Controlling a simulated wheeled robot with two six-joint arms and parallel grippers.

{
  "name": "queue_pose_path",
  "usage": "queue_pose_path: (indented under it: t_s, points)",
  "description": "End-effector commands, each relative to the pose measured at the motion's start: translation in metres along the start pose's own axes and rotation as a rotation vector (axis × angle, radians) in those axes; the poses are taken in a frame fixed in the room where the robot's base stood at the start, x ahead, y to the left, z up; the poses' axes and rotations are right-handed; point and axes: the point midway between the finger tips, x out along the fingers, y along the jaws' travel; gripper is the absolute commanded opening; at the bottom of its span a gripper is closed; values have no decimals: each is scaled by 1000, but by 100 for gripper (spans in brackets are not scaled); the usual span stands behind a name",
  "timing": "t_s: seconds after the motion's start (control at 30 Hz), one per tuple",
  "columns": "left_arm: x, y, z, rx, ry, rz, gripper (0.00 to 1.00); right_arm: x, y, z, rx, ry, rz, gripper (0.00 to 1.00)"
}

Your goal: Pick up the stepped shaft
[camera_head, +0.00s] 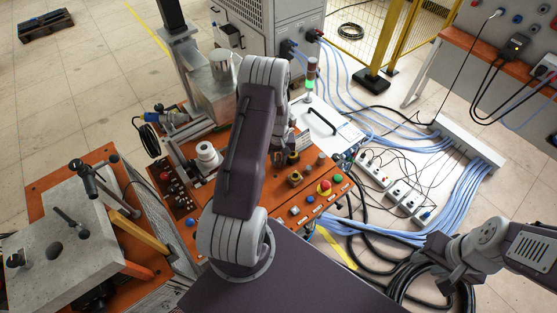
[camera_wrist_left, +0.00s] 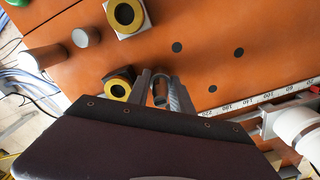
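My left gripper (camera_wrist_left: 160,84) points down over the orange panel (camera_wrist_left: 215,45), its two grey fingers set apart in the left wrist view. A small dark, shiny cylindrical piece (camera_wrist_left: 160,92) shows between them; it may be the stepped shaft. Whether the fingers touch it is unclear. My right gripper (camera_head: 446,284) is at the lower right, away from the panel.
A yellow-ringed part (camera_wrist_left: 118,85) sits close left of the fingers; another (camera_wrist_left: 125,14) sits further up. A ruler scale (camera_wrist_left: 265,102) and a white cylinder (camera_wrist_left: 302,128) lie to the right. A red emergency button (camera_head: 324,187) and a signal lamp (camera_head: 310,80) stand nearby.

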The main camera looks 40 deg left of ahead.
Motion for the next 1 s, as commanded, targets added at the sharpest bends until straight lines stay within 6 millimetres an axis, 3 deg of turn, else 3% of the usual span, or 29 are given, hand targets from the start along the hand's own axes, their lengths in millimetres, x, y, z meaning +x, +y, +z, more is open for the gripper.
queue_pose_path:
  t_s: [0.47, 0.7, 1.0]
  points:
    - [-5, 0, 0, 0, 1, 0, 0, 3, 0, 0, 0, 0, 0, 36]
    - [-41, 0, -1, 0, 6, 2, 0, 17, 0, 2, 0, 0, 0, 36]
    - [-81, -60, 38, -5, 4, 0, 0, 33, 1, 4, 0, 0, 0, 36]
